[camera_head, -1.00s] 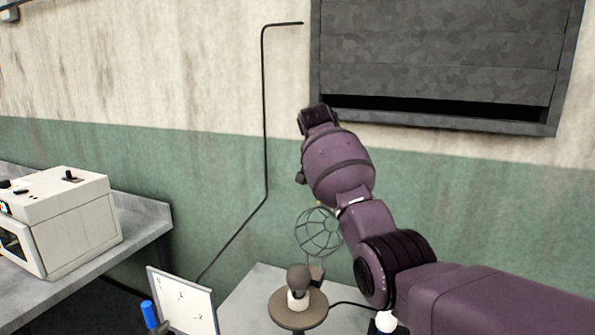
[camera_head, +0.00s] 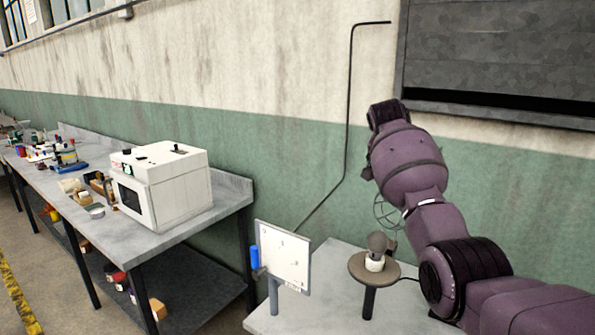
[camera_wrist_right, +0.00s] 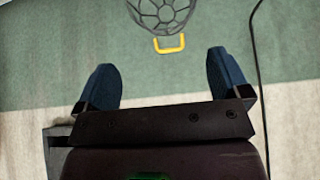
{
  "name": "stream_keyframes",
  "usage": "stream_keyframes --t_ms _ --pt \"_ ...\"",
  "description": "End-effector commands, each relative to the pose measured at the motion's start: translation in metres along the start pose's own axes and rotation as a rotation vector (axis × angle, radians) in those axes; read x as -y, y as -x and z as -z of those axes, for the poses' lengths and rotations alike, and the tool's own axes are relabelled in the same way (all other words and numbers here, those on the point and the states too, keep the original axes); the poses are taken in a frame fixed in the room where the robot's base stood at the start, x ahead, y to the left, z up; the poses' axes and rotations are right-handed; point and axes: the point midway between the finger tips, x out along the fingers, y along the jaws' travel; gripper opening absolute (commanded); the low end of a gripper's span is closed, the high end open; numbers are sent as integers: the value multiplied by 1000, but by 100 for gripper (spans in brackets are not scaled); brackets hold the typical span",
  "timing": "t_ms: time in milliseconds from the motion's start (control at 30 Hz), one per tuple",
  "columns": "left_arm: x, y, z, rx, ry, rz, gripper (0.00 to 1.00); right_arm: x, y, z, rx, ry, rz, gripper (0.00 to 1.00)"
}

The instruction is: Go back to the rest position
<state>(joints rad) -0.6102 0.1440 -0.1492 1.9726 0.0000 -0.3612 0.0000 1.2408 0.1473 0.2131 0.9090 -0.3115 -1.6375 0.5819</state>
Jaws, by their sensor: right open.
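My right arm comes in from the right in the head view, raised and bent over the small table. My right gripper (camera_wrist_right: 165,82) shows in the right wrist view with its two blue fingers wide apart and nothing between them. A wire cage (camera_wrist_right: 162,12) with a yellow handle (camera_wrist_right: 170,44) lies beyond the fingertips in that view. In the head view the wire cage (camera_head: 386,212) is partly hidden behind my arm. My left gripper is not in view.
A bulb (camera_head: 377,246) stands on a round brown stand (camera_head: 358,267) on the small grey table (camera_head: 325,315). A white board (camera_head: 284,255) is beside it. A white oven (camera_head: 165,185) sits on a long workbench (camera_head: 235,192) at left. A dark shutter (camera_head: 500,50) is on the wall.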

Motion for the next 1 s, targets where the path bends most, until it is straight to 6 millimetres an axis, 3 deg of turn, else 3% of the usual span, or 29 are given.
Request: stream_keyframes --t_ms 167,400,533,767,1000 --pt "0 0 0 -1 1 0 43 15 8 22 -130 101 96 95" --pt "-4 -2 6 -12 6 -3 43 40 64 62 -414 190 263 95" --pt "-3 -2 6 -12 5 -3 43 46 82 70 -560 234 332 95" --pt "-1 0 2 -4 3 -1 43 42 77 54 -772 314 411 95" --pt "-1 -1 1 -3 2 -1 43 20 40 1 -929 391 463 95"
